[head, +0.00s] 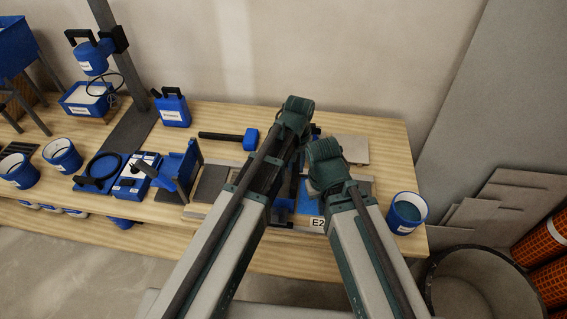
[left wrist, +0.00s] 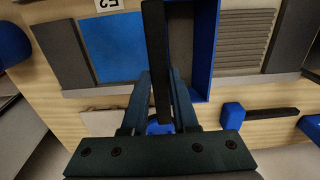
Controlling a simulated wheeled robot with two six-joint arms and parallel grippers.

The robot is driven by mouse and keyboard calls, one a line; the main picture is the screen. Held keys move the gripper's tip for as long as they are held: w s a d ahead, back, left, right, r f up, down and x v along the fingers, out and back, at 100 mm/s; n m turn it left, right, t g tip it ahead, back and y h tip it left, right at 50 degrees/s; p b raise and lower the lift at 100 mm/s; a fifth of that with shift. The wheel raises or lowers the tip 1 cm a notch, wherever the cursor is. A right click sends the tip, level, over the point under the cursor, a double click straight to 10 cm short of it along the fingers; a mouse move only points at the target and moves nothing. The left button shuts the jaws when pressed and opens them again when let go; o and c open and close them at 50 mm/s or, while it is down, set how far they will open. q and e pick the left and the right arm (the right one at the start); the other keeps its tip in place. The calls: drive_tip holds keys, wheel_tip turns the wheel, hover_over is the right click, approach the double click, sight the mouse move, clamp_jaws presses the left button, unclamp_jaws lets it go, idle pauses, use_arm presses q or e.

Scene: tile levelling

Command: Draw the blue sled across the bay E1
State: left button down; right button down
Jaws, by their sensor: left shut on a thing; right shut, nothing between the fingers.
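The blue sled (left wrist: 204,50) shows in the left wrist view as a blue open frame, with a dark bar (left wrist: 155,50) beside it. My left gripper (left wrist: 158,85) is shut on this dark bar. In the head view my left gripper (head: 296,112) is over the middle of the bench, and the arms hide most of the sled. A ribbed grey bed (left wrist: 245,40), probably bay E1, lies beside the sled; its label is not readable. The blue patch (left wrist: 112,46) by the E2 label (left wrist: 108,4) is on the other side. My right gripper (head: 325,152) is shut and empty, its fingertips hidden.
A blue mallet (head: 250,139) lies behind the bays; it also shows in the left wrist view (left wrist: 234,115). A blue bucket (head: 406,212) stands at the bench's right end. Blue tools and buckets crowd the left. Pale tiles (head: 350,148) lie right of my left gripper.

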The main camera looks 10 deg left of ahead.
use_arm(q)
drive_tip(key=c, duration=0.7)
unclamp_jaws()
drive_tip(key=shift+r, duration=0.15)
wheel_tip(320, 180, up, 14)
drive_tip(key=p, duration=1.3)
drive_tip(key=shift+f+p, duration=0.25)
drive_tip(key=shift+p, duration=0.15)
drive_tip(key=s+a+m, duration=0.1)
drive_tip(key=s, duration=0.3)
drive_tip(key=s+a+m, duration=0.1)
drive_tip(key=s, duration=0.4)
drive_tip(key=s+a+m+y, duration=0.1)
drive_tip(key=s, duration=0.4)
drive_tip(key=shift+s+a, duration=0.1)
drive_tip(key=shift+a, duration=0.2)
